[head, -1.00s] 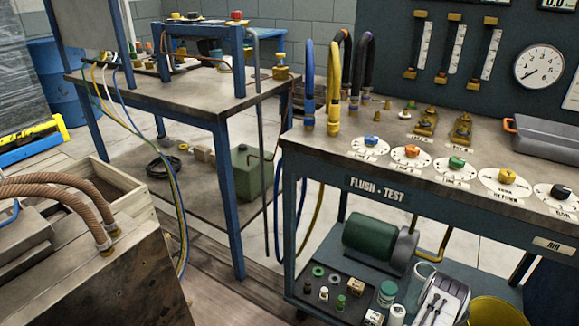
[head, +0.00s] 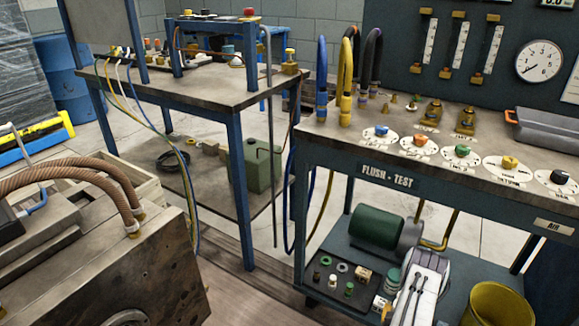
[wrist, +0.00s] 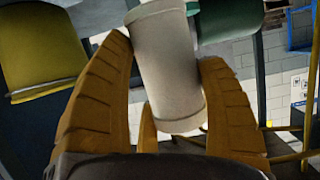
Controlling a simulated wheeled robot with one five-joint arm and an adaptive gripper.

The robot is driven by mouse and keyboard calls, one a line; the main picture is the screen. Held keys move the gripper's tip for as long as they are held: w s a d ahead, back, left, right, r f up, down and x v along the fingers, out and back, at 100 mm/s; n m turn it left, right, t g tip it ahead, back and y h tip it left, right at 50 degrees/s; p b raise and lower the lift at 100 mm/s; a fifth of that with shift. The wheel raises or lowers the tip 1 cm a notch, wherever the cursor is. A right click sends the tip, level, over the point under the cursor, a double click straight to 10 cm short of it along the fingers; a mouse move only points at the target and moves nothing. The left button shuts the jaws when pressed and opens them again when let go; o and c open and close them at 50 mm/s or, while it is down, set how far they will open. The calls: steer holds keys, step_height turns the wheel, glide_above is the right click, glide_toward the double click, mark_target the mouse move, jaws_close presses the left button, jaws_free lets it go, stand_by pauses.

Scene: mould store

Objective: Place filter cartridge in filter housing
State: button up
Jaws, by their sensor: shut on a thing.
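The filter cartridge (wrist: 168,70), a pale off-white cylinder with a rim at its near end, stands slightly tilted in the wrist view. My gripper (wrist: 163,58) has its ochre ribbed fingers on both sides of it and is shut on it. I cannot make out the cartridge or the gripper fingers in the head view. I cannot pick out the filter housing for certain in either view.
The flush-test bench (head: 330,140) carries hoses, dials and brass fittings. Its lower shelf holds a green motor (head: 378,228) and a dark tray (head: 330,290) of small parts. A yellow bucket (head: 497,305) stands at lower right. A mould block (head: 100,265) fills the lower left.

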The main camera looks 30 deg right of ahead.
steer(key=w+a+r+n+t+y, duration=0.25)
steer(key=w+a+r, duration=0.35)
steer(key=w, duration=0.4)
steer(key=w+a+r+n+t+y, duration=0.25)
steer(key=w+a+r, duration=0.25)
steer(key=w+a, duration=0.45)
steer(key=w+a+r+n+y, duration=0.2)
steer(key=a+r, duration=0.1)
steer(key=a, duration=0.5)
steer(key=w+a+r+n+t+y, duration=0.15)
steer(key=a+r, duration=0.25)
steer(key=a, duration=0.4)
steer(key=w+a+r+n+y, duration=0.3)
steer(key=a, duration=0.4)
steer(key=s+r+p, duration=0.2)
steer(key=r+p, duration=1.3)
steer(key=r, duration=0.1)
steer(key=s+r+p, duration=0.1)
steer(key=r+p, duration=1.5)
steer(key=shift+s+r, duration=0.35)
steer(key=shift+r, duration=0.1)
